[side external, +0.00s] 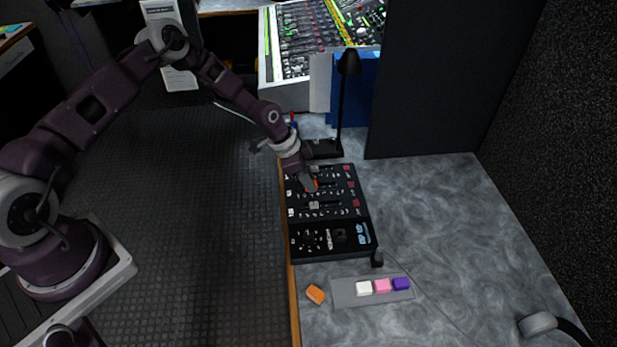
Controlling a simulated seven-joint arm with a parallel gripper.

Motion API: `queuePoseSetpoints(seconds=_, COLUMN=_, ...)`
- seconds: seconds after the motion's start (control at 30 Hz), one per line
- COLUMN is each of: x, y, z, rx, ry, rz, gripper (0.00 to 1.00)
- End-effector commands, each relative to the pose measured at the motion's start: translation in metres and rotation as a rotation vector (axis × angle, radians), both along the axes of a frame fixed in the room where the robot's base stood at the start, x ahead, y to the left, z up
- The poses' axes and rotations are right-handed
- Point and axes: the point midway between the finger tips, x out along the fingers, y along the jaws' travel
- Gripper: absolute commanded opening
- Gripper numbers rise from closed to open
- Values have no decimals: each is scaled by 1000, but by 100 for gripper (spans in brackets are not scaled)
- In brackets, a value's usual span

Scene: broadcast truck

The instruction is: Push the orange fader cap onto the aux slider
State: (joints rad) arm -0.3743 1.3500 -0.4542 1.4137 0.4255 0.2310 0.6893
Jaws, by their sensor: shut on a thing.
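The black mixer (298,249) lies along the table's left edge, with slider tracks, knobs and red buttons. My gripper (313,187) points down over its upper middle part, shut on a small orange fader cap (316,183). Only a sliver of this cap shows beside the fingers. The fingertips are low over the panel; I cannot tell whether the cap touches a slider. The aux slider cannot be made out, as labels are too small and the gripper covers part of the panel. A grey cap (314,205) sits on the panel just nearer than the gripper.
A grey tray (345,299) holds white (364,288), pink (383,286) and purple (401,284) caps. A loose orange block (315,294) lies left of it. A black lamp (343,100) stands behind the mixer. The table's right side is mostly clear, with headphones (537,324) at the front.

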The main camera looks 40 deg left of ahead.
Motion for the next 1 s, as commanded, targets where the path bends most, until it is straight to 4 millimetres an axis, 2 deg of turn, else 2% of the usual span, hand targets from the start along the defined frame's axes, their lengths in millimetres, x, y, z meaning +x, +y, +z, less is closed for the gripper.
queuePoseSetpoints(seconds=0.07, x=0, y=0, z=-2, rx=0, ry=0, rz=0, gripper=0)
queuePoseSetpoints(seconds=0.1, x=0, y=0, z=-2, rx=0, ry=0, rz=0, gripper=29)
queuePoseSetpoints(seconds=0.2, x=0, y=0, z=-1, rx=0, ry=0, rz=0, gripper=47)
queuePoseSetpoints(seconds=0.5, x=0, y=1, z=1, rx=0, ry=-1, rz=0, gripper=47)
queuePoseSetpoints(seconds=0.8, x=-15, y=16, z=53, rx=0, ry=-3, rz=2, gripper=47)
queuePoseSetpoints(seconds=1.0, x=-19, y=19, z=64, rx=0, ry=0, rz=0, gripper=47)
